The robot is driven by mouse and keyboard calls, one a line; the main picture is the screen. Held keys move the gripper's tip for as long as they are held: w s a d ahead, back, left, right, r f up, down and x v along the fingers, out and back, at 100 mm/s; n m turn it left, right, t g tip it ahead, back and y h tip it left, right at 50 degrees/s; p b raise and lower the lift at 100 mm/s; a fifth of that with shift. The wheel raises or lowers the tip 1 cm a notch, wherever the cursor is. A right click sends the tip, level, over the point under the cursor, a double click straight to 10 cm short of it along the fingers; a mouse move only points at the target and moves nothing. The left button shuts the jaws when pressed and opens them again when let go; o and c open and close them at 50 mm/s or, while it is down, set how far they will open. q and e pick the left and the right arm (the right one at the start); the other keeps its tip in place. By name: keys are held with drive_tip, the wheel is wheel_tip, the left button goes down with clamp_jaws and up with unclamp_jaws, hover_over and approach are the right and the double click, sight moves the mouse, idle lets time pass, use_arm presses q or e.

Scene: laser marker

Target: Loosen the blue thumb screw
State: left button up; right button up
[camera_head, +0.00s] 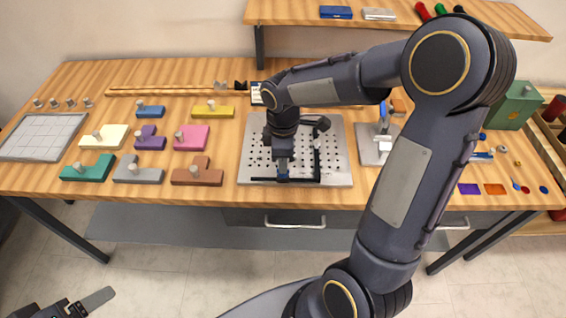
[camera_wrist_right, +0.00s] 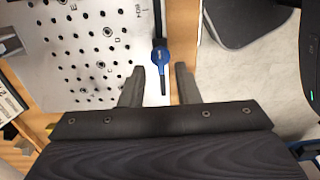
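The blue thumb screw (camera_wrist_right: 161,57) shows in the right wrist view as a round blue head with a narrow dark part, on a black bar at the perforated plate's edge. My right gripper (camera_wrist_right: 159,76) is open, with a finger on each side of the screw's lower part and a gap on both sides. My left gripper (camera_head: 80,306) is partly in view at the bottom left, away from the table.
Coloured blocks with pegs, such as the pink one (camera_head: 192,138), stand left of the plate. A grey grid board (camera_head: 42,137) lies at the far left. Tools and a green box (camera_head: 515,106) are at the right. A wooden shelf (camera_head: 290,12) runs above the back.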

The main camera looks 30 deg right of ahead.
drive_tip(key=shift+r, duration=2.65)
